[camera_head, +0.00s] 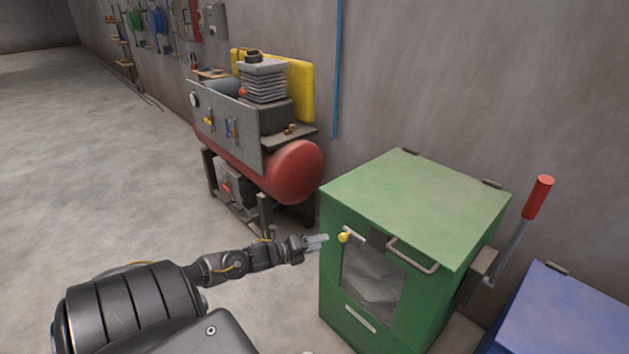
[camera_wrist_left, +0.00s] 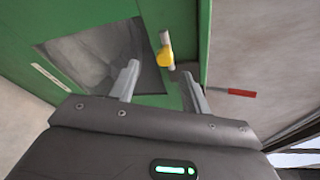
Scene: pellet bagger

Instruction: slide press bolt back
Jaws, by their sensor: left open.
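The green press (camera_head: 415,205) stands at the right in the head view, with a dark window (camera_head: 372,282) in its front. The bolt has a yellow knob (camera_head: 344,237) on a pale rod at the upper left of that front. In the left wrist view the yellow knob (camera_wrist_left: 166,56) is ahead of the fingers, between their lines. My left gripper (camera_head: 322,241) is open and empty, just left of the knob and apart from it. Its two fingers also show in the left wrist view (camera_wrist_left: 160,84). My right gripper is out of view.
A bar handle (camera_head: 413,256) crosses the press front, right of the bolt. A red-gripped lever (camera_head: 538,197) rises at its right side. A blue box (camera_head: 565,315) stands at the right. A red compressor (camera_head: 290,170) stands behind my left gripper. Floor at left is clear.

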